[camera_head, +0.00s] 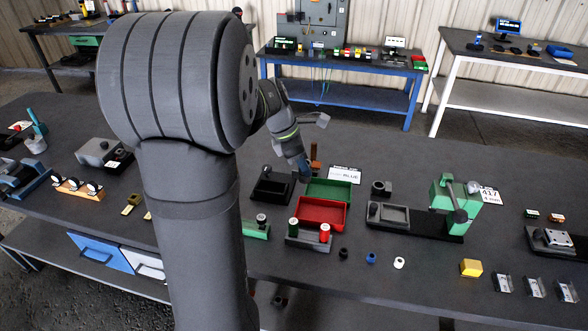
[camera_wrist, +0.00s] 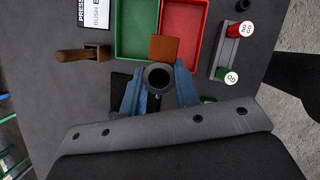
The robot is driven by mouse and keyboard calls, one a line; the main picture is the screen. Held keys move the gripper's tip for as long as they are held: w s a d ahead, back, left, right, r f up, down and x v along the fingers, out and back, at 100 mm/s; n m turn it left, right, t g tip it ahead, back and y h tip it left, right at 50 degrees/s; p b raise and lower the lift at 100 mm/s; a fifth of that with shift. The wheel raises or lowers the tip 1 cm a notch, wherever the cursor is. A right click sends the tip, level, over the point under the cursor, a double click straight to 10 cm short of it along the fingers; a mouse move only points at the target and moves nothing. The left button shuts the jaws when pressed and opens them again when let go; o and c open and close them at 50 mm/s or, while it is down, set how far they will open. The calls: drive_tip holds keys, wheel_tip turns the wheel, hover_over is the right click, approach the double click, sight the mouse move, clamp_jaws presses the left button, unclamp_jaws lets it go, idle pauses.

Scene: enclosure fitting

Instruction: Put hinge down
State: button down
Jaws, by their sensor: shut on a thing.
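My gripper (camera_head: 305,172) is over the work table beside the black fixture and the green tray. In the wrist view its blue fingers (camera_wrist: 160,92) are shut on a dark round part (camera_wrist: 159,76) with a hole in its top. An orange-brown square piece (camera_wrist: 165,48) shows just beyond it; I cannot tell whether the two are joined. Nothing held can be clearly recognised as a hinge. The black fixture (camera_head: 272,187) is partly hidden below the fingers in the wrist view.
A green tray (camera_wrist: 118,30) and a red tray (camera_wrist: 206,25) lie beside the gripper. A brown-handled block (camera_wrist: 95,53) and a gauge stand (camera_wrist: 222,58) flank it. A green press (camera_head: 442,200) stands to the right.

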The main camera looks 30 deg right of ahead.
drive_tip(key=s+d+m+g, duration=0.1)
drive_tip(key=s+d+m, duration=0.3)
drive_tip(key=s+d, duration=0.65)
hover_over(326, 194)
wheel_tip(326, 194, down, 7)
drive_tip(key=shift+y, duration=0.5)
drive_tip(key=shift+f, duration=2)
drive_tip(key=shift+f, duration=0.1)
drive_tip(key=c, duration=1.1)
unclamp_jaws()
drive_tip(key=v, duration=1.2)
drive_tip(key=shift+w, duration=0.15)
